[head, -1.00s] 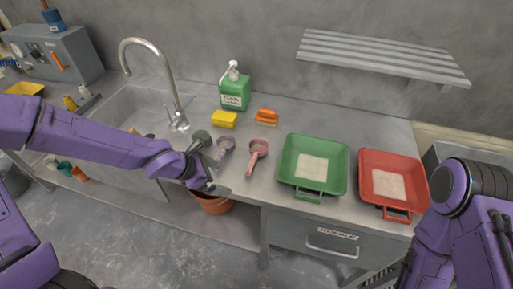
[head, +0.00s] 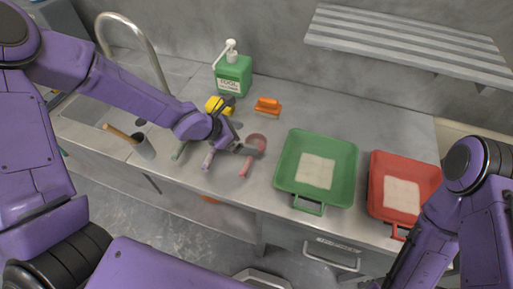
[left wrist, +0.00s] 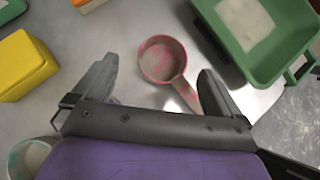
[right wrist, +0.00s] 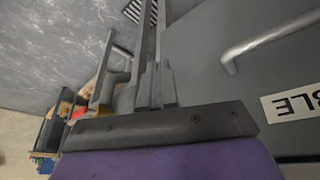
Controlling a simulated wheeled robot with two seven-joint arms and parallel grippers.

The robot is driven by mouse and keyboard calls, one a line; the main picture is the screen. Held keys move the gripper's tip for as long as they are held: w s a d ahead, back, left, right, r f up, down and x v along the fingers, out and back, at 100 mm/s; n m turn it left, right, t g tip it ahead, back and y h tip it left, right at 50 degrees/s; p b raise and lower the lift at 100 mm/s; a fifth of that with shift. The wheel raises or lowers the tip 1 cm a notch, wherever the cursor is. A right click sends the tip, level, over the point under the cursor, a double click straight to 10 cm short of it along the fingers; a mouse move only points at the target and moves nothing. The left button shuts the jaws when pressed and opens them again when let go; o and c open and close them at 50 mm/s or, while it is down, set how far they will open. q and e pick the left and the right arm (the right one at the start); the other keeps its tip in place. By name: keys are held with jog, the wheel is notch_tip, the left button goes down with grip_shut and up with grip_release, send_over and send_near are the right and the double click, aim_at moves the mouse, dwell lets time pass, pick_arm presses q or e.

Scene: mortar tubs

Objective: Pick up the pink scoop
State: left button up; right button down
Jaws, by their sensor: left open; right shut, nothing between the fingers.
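The pink scoop (head: 257,142) lies on the steel counter, left of the green tub, its handle towards the front edge. My left gripper (head: 240,128) is open just above and beside it. In the left wrist view the scoop's round bowl (left wrist: 163,59) sits between the two spread fingers (left wrist: 158,76), with its handle slanting towards the right finger. I cannot tell whether they touch; nothing is gripped. My right gripper shows in the right wrist view (right wrist: 154,75), shut and empty, low in front of the drawer; its fingers are out of the head view.
The green tub (head: 284,168) and red tub (head: 379,200) hold pale powder. A yellow block (head: 213,103), an orange tool (head: 268,105) and a green pump bottle (head: 233,75) stand behind. A drawer handle (right wrist: 265,42) is near my right gripper.

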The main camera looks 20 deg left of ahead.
aim_at(254, 142)
pick_arm(q)
jog(key=x, duration=0.2)
jog(key=p+x, duration=0.1)
jog(key=x, duration=0.2)
jog(key=shift+s+d+f+p, duration=0.15)
jog(key=shift+f+p, duration=0.25)
jog(key=shift+d+f, duration=0.1)
jog(key=c, duration=1.2)
